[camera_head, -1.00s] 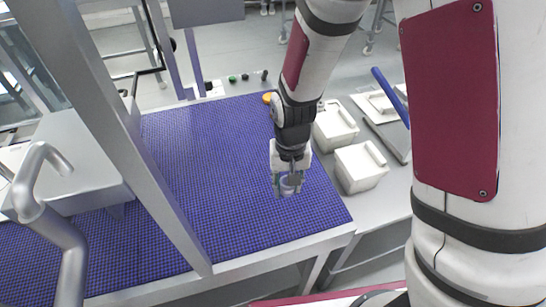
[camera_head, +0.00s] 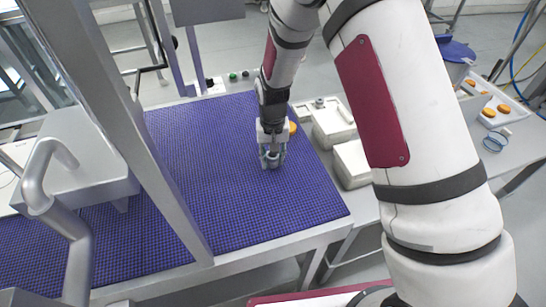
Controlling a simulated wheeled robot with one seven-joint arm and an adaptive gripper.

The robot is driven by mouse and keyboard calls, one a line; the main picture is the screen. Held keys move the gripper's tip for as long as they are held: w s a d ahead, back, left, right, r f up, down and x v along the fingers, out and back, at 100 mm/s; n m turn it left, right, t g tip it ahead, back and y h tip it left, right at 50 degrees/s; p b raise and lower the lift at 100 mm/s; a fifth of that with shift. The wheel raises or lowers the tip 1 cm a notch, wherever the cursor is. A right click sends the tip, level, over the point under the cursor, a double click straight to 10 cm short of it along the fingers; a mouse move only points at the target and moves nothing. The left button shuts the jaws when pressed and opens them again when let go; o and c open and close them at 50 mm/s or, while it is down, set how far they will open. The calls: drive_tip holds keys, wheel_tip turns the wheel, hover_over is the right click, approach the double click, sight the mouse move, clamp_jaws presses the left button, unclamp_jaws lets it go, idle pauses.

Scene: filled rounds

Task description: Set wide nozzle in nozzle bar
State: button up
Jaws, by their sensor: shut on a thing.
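My gripper (camera_head: 271,161) points down over the blue belt, its fingers shut around a small pale grey, ring-like piece that looks like the wide nozzle (camera_head: 271,159). The fingers hide most of the piece, and I cannot tell how high above the belt it is. A small metallic piece (camera_head: 319,102) shows at a pale tray behind the white boxes, right of my arm. I cannot make out for sure which thing is the nozzle bar.
The blue belt (camera_head: 200,170) is mostly bare. An orange round (camera_head: 293,127) lies by its right edge. White boxes (camera_head: 333,125) stand right of it. A grey post (camera_head: 150,150) and a bent metal pipe (camera_head: 60,190) stand at left. A white tray with orange rounds (camera_head: 470,88) is far right.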

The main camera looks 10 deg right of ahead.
drive_tip(key=shift+f, duration=0.2)
drive_tip(key=o, duration=1.2)
drive_tip(key=shift+r, duration=0.1)
